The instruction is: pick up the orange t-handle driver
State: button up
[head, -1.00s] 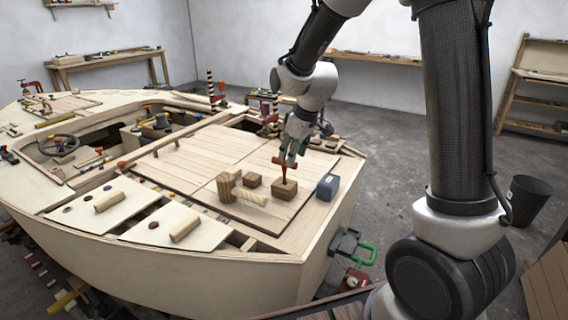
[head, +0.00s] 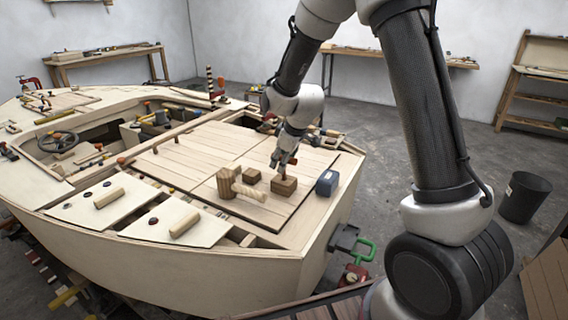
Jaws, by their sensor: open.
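The orange t-handle driver (head: 284,174) stands upright in a small brown wooden block (head: 285,187) on the boat's plank deck. Only a little of it shows; its cross handle is mostly hidden by my gripper. My gripper (head: 283,164) points down from above at the handle, with its fingers open. The fingers look to be at the handle's height, one to either side of it or very close. I cannot tell whether they touch it.
A wooden mallet (head: 228,183) and a smaller block (head: 252,176) lie left of the driver's block. A blue box-like object (head: 327,184) stands close on its right. The deck planks (head: 190,160) to the left are largely clear.

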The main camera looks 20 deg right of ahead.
jog(key=shift+c, duration=0.3)
grip_shut()
jog(key=shift+r, duration=0.1)
